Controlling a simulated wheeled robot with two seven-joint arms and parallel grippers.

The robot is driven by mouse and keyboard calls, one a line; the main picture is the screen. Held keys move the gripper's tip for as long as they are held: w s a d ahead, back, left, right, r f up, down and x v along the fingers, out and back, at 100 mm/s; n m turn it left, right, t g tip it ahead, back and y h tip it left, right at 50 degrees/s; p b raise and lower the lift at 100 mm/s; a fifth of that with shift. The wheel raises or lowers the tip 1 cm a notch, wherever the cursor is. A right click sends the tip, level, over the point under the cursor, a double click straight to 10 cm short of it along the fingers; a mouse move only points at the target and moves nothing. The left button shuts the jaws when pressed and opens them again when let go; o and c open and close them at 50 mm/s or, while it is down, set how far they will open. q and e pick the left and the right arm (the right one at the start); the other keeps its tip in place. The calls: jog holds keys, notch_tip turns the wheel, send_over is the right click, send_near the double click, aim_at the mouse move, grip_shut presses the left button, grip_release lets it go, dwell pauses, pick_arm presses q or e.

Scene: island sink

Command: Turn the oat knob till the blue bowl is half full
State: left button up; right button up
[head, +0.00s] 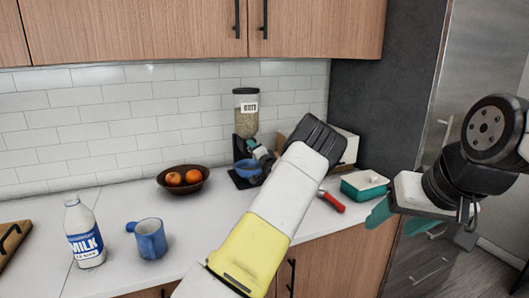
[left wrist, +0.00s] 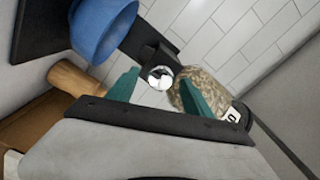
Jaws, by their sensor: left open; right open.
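The oat dispenser (head: 246,112) stands against the tiled wall, its clear container holding oats. The blue bowl (head: 244,167) sits on the dispenser's dark base; its inside is not clear. My left gripper (head: 258,151) is at the dispenser, partly hidden by its own arm. In the left wrist view, its teal fingers are open on either side of the silver knob (left wrist: 160,78); I cannot tell whether they touch it. The blue bowl (left wrist: 103,28) is at the upper left there, and the oat container (left wrist: 207,88) is right of the knob. My right gripper (head: 398,218) is open and empty, right of the counter.
A bowl of oranges (head: 161,187), a blue mug (head: 150,239) and a milk bottle (head: 84,232) stand to the left. A teal dish (head: 364,188) and a red-handled item (head: 331,201) lie to the right. Bare counter (head: 205,220) lies in front of the dispenser.

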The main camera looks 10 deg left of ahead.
pick_arm(q)
jog(key=v, duration=0.7)
jog(key=shift+s+d, duration=0.25)
jog(key=shift+s, duration=0.05)
